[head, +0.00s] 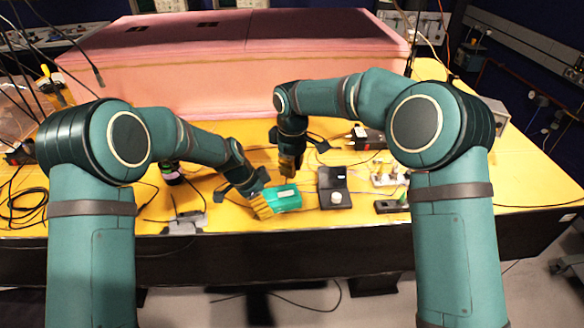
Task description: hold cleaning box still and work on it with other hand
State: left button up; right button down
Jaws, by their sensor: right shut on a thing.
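The cleaning box appears to be the teal box (285,197) with a pale label, lying on the yellow table at the front middle. My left gripper (261,206) is low at the box's left end, with its yellowish fingers against or right beside it. Whether those fingers are open or shut is not clear. My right gripper (290,168) points down just behind and above the box. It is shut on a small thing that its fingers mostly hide.
A black open case (332,178) with a white round part stands right of the box. Small fittings (388,176) and a black device (390,206) lie further right. A grey holder (186,222) and a dark bottle (171,173) are at left. A large pink foam block (240,60) fills the back.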

pick_arm(q)
jog(key=o, duration=1.2)
